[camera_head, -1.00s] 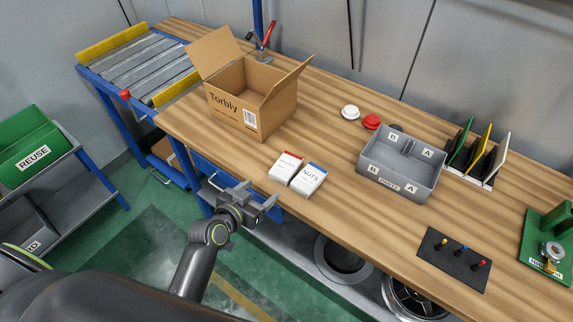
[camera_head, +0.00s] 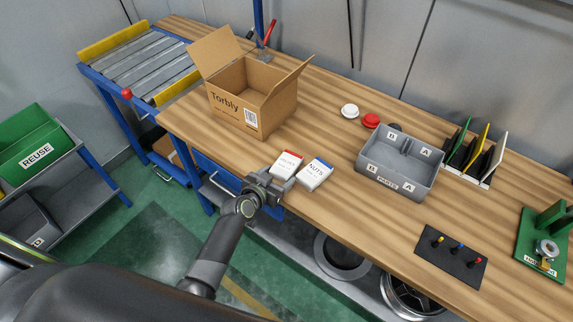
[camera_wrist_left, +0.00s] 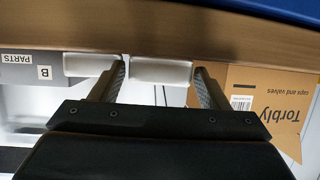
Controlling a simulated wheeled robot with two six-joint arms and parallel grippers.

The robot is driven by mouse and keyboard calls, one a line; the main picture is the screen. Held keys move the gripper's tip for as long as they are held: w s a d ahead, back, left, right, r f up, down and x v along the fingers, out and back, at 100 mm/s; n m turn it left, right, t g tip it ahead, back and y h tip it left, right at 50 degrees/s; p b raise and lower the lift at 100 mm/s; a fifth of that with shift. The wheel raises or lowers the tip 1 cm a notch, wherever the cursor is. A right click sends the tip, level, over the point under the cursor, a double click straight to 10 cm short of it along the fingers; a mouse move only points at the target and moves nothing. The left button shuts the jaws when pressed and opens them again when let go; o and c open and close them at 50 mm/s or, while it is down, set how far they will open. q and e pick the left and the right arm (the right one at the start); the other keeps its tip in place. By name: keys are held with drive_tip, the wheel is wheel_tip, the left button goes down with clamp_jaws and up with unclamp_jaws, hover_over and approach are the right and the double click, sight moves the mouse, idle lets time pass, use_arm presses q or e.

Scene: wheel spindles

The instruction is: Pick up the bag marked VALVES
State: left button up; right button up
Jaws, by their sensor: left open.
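The VALVES bag (camera_head: 287,163), a white pack with a red top edge, lies on the bench near its front edge. A similar white NUTS bag (camera_head: 315,173) with a blue edge lies close to its right. My left gripper (camera_head: 275,184) is open at the near side of the VALVES bag and partly covers its lower edge. In the left wrist view the VALVES bag (camera_wrist_left: 160,71) shows between the two fingertips of my left gripper (camera_wrist_left: 161,74), with the NUTS bag (camera_wrist_left: 90,65) to its left. I cannot tell whether the fingers touch either bag. My right gripper is not in view.
An open Torbly carton (camera_head: 240,105) stands behind and left of the bags. A grey PARTS bin (camera_head: 386,185) stands to their right. A black mat with small knobs (camera_head: 440,268) lies near the front edge.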

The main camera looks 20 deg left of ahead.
use_arm(q)
drive_tip(key=shift+w+d+f, duration=0.1)
drive_tip(key=shift+w+f, duration=0.1)
drive_tip(key=shift+w, duration=0.2)
drive_tip(key=shift+c, duration=0.4)
